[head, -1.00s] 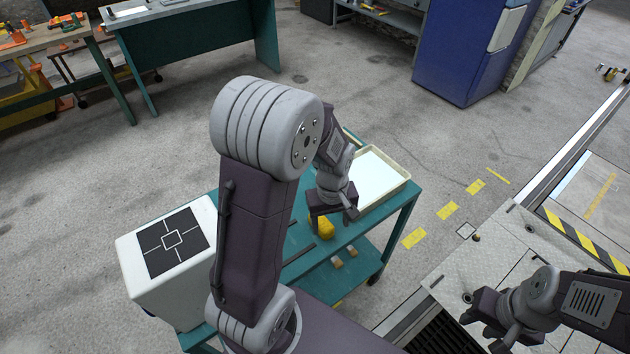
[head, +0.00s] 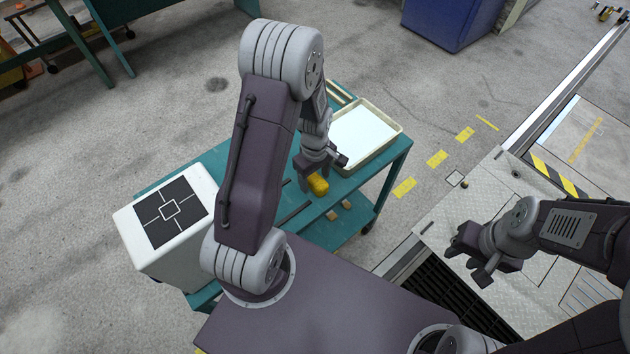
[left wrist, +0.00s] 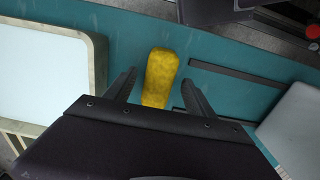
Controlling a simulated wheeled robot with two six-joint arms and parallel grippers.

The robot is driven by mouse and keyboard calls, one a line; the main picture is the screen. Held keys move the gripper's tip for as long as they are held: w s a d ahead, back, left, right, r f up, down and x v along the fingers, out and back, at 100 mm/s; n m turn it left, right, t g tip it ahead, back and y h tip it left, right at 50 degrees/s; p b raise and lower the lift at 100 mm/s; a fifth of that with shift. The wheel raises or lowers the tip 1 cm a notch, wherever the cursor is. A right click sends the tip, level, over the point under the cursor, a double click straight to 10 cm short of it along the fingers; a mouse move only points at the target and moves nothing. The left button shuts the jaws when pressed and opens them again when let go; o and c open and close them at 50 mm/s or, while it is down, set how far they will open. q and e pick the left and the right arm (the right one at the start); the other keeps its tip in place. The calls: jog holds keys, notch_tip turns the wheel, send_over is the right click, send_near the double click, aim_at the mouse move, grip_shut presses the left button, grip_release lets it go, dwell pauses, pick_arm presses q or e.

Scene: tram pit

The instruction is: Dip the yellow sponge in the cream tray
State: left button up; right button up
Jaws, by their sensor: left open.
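The yellow sponge (head: 318,185) lies on the green cart top, near its front edge. In the left wrist view the sponge (left wrist: 160,76) lies partly between the two fingers and reaches out past their tips. My left gripper (head: 320,178) is open just above it, a finger on each side, with a gap visible to the sponge. The cream tray (head: 399,131) stands on the same cart, to the right of and behind the sponge, with a pale, flat fill. My right gripper (head: 468,262) hangs empty over the metal plate floor at the right; its fingers appear apart.
Dark strips lie on the cart top. A white box with a black marker (head: 170,212) stands at the left. Open floor surrounds the cart's far side.

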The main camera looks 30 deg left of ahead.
aim_at(315, 178)
pick_arm(q)
jog(key=shift+w+f, duration=0.2)
jog(key=shift+f, duration=0.6)
jog(key=shift+s, duration=0.1)
grip_shut()
notch_tip(315, 178, up, 10)
jog(key=shift+r, duration=0.1)
jog(key=c, duration=1)
grip_release()
grip_shut()
